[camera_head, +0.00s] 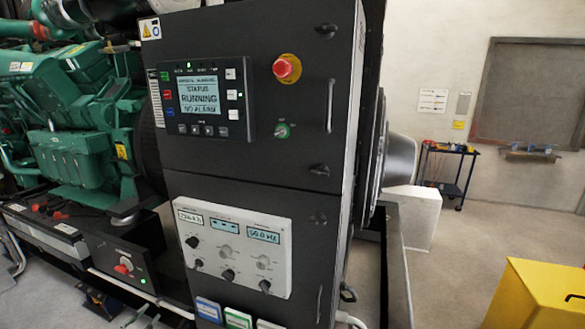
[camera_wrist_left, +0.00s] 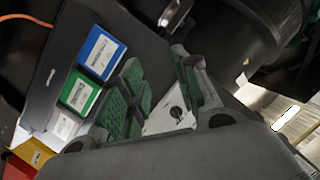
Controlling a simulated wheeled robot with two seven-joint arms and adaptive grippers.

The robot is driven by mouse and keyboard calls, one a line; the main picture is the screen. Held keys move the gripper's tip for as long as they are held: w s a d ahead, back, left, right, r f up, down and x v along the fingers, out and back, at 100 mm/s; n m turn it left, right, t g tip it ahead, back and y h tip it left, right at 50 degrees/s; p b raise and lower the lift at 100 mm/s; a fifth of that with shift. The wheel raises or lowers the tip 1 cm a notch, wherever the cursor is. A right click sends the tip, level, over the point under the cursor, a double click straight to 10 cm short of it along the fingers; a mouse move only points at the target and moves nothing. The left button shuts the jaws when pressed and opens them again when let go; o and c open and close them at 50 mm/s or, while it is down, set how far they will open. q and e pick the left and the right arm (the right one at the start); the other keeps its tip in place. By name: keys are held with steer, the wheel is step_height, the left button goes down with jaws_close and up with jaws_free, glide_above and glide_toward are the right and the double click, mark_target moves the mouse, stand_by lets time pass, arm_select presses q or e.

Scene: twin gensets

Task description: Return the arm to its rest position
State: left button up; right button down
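In the left wrist view my left gripper (camera_wrist_left: 160,80) is open. Its two dark fingers with green pads stand apart, and nothing is held between them. Beyond the gap is a white plate with a dark mark (camera_wrist_left: 172,112), at a depth I cannot tell. In the head view only small dark parts show at the lower left edge, and I cannot clearly make out the gripper there. My right gripper is in neither view.
A black control cabinet (camera_head: 255,165) with a running display (camera_head: 200,97) and red stop button (camera_head: 287,69) stands close ahead. A green engine (camera_head: 75,150) is left. A yellow box (camera_head: 540,298) is lower right, a tool cart (camera_head: 447,172) behind. Floor between them is clear.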

arm_select(q)
steer(key=s+a+f+n+g+y, duration=0.1)
steer(key=s+a+f+g+y, duration=0.1)
steer(key=s+a+f, duration=0.65)
steer(key=s+a+f+n+g+y, duration=0.2)
steer(key=s+a+f+g, duration=0.15)
steer(key=f, duration=0.95)
steer(key=s+a+f+n+g+y, duration=0.15)
steer(key=s+f+g, duration=0.25)
steer(key=s+f, duration=1.4)
steer(key=s+d+f+n+g+h, duration=0.1)
steer(key=s+d+f+g, duration=0.1)
steer(key=s+d+f, duration=0.6)
steer(key=s+d+f+n+g+h, duration=0.15)
steer(key=s+d+f, duration=0.35)
steer(key=s, duration=0.6)
steer(key=d+f+g+h, duration=0.1)
steer(key=d, duration=1.8)
steer(key=shift+d, duration=0.25)
